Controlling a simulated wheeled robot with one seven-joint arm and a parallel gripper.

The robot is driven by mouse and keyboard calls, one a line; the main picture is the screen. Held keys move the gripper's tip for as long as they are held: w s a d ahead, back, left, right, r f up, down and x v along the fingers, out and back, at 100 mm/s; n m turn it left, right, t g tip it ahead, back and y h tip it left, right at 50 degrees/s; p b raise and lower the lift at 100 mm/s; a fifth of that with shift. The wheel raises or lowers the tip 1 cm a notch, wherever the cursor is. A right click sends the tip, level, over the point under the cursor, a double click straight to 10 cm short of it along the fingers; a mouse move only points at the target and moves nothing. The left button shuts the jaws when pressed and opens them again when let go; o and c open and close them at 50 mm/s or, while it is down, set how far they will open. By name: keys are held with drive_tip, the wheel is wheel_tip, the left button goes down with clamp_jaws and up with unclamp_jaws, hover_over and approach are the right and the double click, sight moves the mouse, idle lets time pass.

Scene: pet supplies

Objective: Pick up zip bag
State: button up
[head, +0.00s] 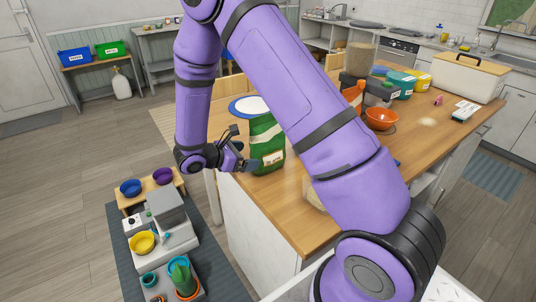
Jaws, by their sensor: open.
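I cannot tell whether a finger touches the bag. My purple arm hides part of the counter to the right of the bag.
A blue-rimmed plate (240,106) lies behind the bag. An orange bowl (381,119), several coloured boxes and a white bin (468,77) stand farther right. Floor at the left is clear.

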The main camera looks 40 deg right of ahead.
sight(251, 154)
drive_tip(key=shift+x, duration=2.65)
drive_tip(key=shift+w, duration=0.15)
drive_tip(key=c, duration=1.1)
